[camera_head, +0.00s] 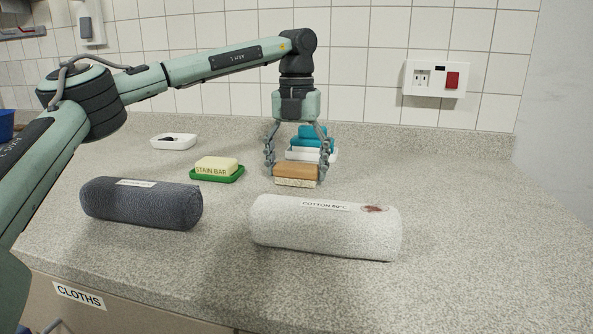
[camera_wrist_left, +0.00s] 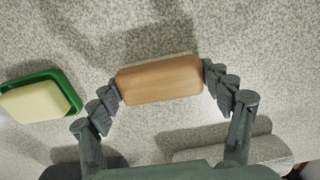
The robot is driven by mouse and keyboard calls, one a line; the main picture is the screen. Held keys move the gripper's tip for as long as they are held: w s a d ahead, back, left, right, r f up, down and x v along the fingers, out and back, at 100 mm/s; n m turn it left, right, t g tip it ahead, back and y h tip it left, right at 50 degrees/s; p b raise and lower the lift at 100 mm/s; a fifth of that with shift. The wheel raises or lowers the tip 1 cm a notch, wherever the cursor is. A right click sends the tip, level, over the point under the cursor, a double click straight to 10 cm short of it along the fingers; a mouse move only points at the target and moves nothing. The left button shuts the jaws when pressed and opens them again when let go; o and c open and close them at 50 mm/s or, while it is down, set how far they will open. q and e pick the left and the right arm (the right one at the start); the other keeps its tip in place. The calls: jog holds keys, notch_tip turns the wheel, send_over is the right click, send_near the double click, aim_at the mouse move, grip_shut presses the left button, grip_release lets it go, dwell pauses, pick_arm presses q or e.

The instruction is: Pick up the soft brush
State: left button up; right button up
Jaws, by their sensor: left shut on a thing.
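The soft brush (camera_head: 296,174) has a tan wooden back and pale bristles below. It is on or just above the grey speckled counter, behind the white cloth roll. My left gripper (camera_head: 296,168) comes down from above with one finger at each end of the brush. In the left wrist view the wooden back (camera_wrist_left: 160,79) lies between the fingertips of my left gripper (camera_wrist_left: 162,82), which is shut on it. Whether the bristles touch the counter I cannot tell. My right gripper is not in view.
A yellow stain bar (camera_head: 217,165) sits on a green dish (camera_head: 217,175) left of the brush. A dark roll (camera_head: 142,203) and a white roll (camera_head: 326,227) lie in front. The counter's right side is clear.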

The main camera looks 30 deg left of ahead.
aim_at(295, 164)
pick_arm(q)
jog(key=r, duration=0.4)
jog(key=shift+a+r, duration=0.15)
jog(key=shift+a, duration=0.05)
jog(key=w+a+r+p, duration=0.1)
jog(key=w+a+r, duration=0.1)
jog(key=a+r, duration=0.4)
jog(key=shift+a+r+p, duration=0.3)
jog(key=shift+a, duration=2.25)
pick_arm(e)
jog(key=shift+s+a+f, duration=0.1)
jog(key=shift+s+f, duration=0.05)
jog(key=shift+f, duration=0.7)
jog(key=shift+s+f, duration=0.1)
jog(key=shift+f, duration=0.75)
